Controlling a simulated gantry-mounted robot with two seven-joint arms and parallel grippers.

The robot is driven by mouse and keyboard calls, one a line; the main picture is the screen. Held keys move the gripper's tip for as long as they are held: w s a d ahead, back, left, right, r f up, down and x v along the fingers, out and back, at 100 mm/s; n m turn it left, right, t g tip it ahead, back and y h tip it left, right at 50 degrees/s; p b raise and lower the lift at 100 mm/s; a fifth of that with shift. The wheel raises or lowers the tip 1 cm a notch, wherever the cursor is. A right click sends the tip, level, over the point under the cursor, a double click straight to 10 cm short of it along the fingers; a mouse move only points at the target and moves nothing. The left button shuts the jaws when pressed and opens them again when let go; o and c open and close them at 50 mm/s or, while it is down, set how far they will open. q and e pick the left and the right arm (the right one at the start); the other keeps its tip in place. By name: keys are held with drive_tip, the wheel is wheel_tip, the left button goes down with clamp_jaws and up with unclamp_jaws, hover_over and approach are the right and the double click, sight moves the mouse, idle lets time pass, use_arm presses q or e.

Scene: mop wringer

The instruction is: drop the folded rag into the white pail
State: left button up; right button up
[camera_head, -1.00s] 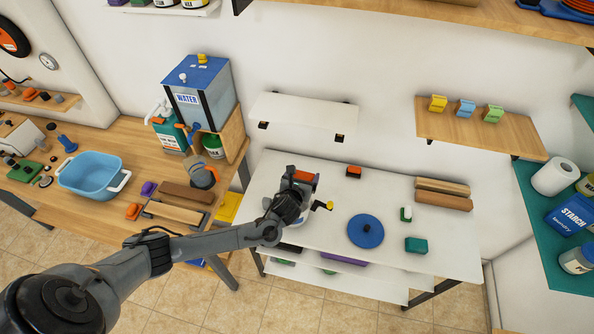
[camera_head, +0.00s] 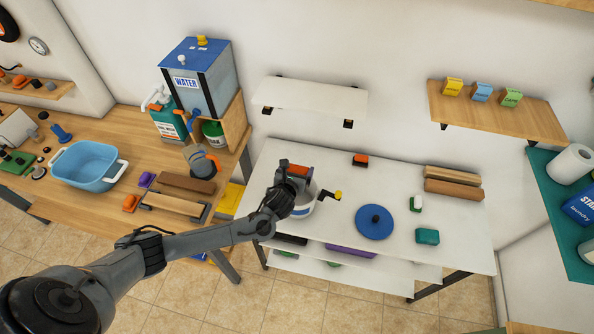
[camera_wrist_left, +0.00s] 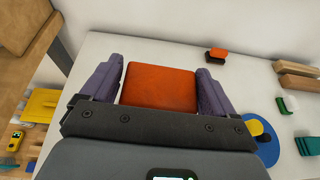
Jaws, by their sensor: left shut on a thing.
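My left gripper (camera_head: 298,172) is shut on an orange-red folded rag (camera_wrist_left: 160,87), which sits between its two purple fingers in the left wrist view. The rag also shows as a small orange-red patch at the gripper in the head view (camera_head: 299,171). The white pail (camera_head: 303,211), with a blue mark, stands on the white table. In the head view the gripper overlaps the pail's upper part and hides most of its opening. I cannot tell the exact height of the rag over it. My right gripper is not in view.
A dark crank with a yellow knob (camera_head: 338,196) juts out right of the pail. A blue disc (camera_head: 375,222), a teal block (camera_head: 427,236) and wooden bars (camera_head: 453,183) lie farther right. A white wall shelf (camera_head: 310,97) hangs behind. The white table (camera_head: 330,230) has free room at the front.

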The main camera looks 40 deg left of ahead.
use_arm(q)
drive_tip(key=shift+f+b, duration=0.3)
drive_tip(key=shift+f, duration=0.2)
drive_tip(key=o, duration=0.8)
drive_tip(key=v, duration=1.1)
